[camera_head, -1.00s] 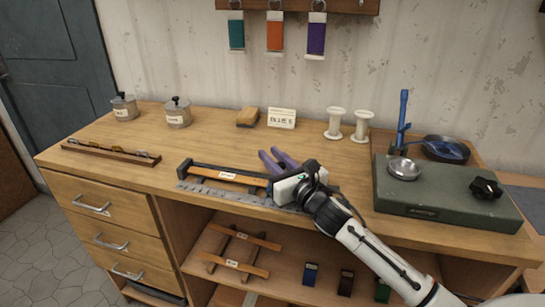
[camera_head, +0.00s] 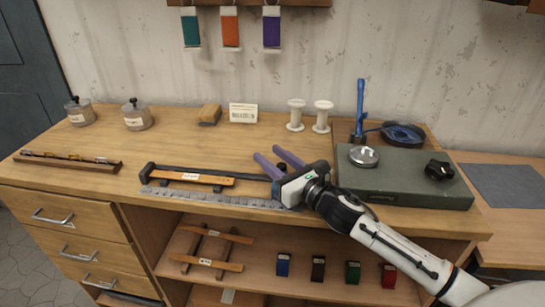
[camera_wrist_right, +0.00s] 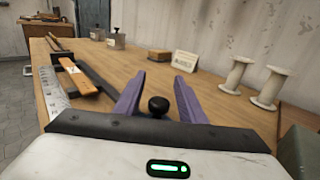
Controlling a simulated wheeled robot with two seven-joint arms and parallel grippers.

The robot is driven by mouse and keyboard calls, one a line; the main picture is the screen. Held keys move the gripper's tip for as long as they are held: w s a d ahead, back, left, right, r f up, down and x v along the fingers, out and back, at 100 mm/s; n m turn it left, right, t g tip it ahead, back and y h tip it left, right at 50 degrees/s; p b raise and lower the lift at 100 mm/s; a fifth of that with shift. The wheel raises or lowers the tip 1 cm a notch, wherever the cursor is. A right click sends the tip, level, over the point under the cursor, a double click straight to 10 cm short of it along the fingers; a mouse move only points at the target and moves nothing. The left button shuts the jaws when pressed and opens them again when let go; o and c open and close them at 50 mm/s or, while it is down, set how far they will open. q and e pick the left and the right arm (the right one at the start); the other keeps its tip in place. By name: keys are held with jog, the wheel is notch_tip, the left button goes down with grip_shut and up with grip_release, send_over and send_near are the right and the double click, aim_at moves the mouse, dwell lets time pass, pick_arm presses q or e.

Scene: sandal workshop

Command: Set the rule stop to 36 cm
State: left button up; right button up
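A silver rule (camera_head: 210,197) lies along the front of the bench. Behind it is a black rail (camera_head: 245,176) with a black end block (camera_head: 148,171) at its left. A labelled orange-brown strip (camera_head: 170,177) lies along the rail. My right gripper (camera_head: 279,160) is over the rail's right end, its purple fingers apart. In the right wrist view a round black knob (camera_wrist_right: 158,105) stands between the open fingers (camera_wrist_right: 157,92), with gaps on both sides; it may belong to the stop. The gripper hides the rule's right end in the head view. My left gripper is not in view.
A green-grey box (camera_head: 400,183) with a metal dish (camera_head: 364,156) stands right of my gripper. Two white spools (camera_head: 296,115), a card (camera_head: 243,113) and two lidded pots (camera_head: 137,116) stand at the back. A narrow wooden tray (camera_head: 70,162) lies at left.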

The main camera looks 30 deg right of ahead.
notch_tip(320, 180, up, 10)
jog(key=p, duration=0.1)
jog(key=shift+p, duration=0.4)
